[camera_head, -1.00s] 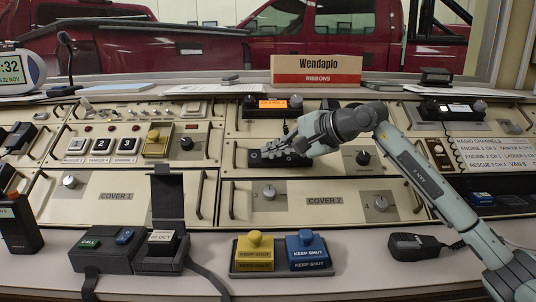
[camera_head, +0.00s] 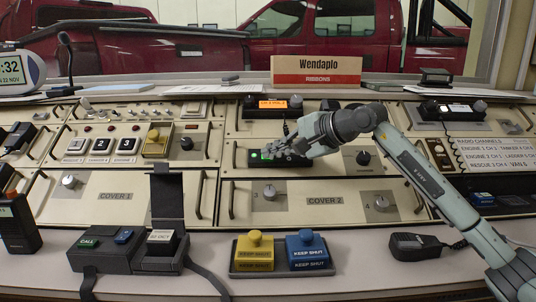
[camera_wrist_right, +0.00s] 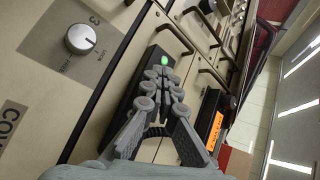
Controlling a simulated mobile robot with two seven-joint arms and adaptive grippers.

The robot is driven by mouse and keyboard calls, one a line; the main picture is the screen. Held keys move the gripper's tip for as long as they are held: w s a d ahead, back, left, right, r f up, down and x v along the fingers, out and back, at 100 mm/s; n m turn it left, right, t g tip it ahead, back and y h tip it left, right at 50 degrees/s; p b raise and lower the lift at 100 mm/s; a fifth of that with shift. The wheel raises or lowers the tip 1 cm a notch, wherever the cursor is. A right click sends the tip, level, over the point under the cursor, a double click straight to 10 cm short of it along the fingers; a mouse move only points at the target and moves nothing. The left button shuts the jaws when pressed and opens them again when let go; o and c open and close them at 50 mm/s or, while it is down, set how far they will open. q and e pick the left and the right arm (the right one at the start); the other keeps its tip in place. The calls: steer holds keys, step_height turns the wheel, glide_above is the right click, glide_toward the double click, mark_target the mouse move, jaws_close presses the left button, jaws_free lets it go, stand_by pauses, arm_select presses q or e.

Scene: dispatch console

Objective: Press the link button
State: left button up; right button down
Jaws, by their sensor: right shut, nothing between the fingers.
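My right gripper (camera_head: 268,154) is shut and empty, with its fingertips at the low black box (camera_head: 300,160) on the console's middle panel. The box also shows in the wrist view (camera_wrist_right: 148,82), with a lit green spot (camera_wrist_right: 164,61) just past the tips of my right gripper (camera_wrist_right: 163,72). The green light (camera_head: 254,156) shows in the head view just left of the fingertips. The fingers cover part of the box. I cannot read a link label or tell whether the tips touch a button. My left gripper is not in view.
An orange-lit display (camera_head: 273,104) stands behind the box. A knob (camera_head: 269,192) sits on the Cover 2 panel (camera_head: 325,200) in front. Yellow (camera_head: 254,254) and blue (camera_head: 306,252) guarded buttons stand on the desk, with a handset (camera_head: 415,246) to their right.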

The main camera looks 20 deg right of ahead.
steer(key=shift+s+r, duration=0.1)
steer(key=shift+r, duration=0.05)
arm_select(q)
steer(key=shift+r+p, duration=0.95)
arm_select(e)
steer(key=s+a+r, duration=0.1)
steer(key=s+r, duration=0.2)
steer(key=r, duration=0.2)
steer(key=shift+s, duration=0.1)
stand_by(1.6)
